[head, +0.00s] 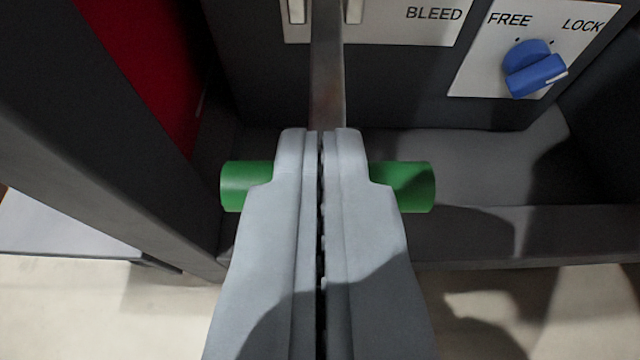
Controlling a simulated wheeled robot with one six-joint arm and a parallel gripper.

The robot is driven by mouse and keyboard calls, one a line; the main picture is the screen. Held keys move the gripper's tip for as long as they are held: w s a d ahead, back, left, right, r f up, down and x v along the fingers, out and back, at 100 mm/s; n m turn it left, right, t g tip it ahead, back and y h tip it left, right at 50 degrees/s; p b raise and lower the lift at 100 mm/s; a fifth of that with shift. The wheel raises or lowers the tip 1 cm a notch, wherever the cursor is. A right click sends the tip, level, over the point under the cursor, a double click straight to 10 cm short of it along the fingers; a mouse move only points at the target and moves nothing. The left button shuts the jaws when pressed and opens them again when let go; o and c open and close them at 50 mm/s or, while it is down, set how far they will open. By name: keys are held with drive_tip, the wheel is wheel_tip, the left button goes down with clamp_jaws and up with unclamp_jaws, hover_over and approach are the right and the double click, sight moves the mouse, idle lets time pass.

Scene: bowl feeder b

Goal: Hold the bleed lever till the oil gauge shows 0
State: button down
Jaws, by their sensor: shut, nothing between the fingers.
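The bleed lever has a flat metal arm (328,85) coming out of a slotted plate marked BLEED (420,20). Its green crosswise handle (403,187) shows on both sides of my gripper. My gripper (320,140) is shut with its fingers together, and it covers the middle of the green handle. The fingertips lie over the handle where the metal arm meets it; whether they touch it I cannot tell. The oil gauge is not in view.
A blue knob (535,70) sits at the upper right on a plate marked FREE and LOCK, its white mark toward the right. A dark frame post (100,150) runs down the left side, with a red panel (140,60) behind it. Pale floor shows below.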

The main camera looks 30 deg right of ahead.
wheel_tip(320, 180, down, 7)
drive_tip(key=w, duration=0.1)
drive_tip(key=shift+d, duration=0.3)
idle(0.4)
drive_tip(key=shift+f, duration=0.1)
idle(0.4)
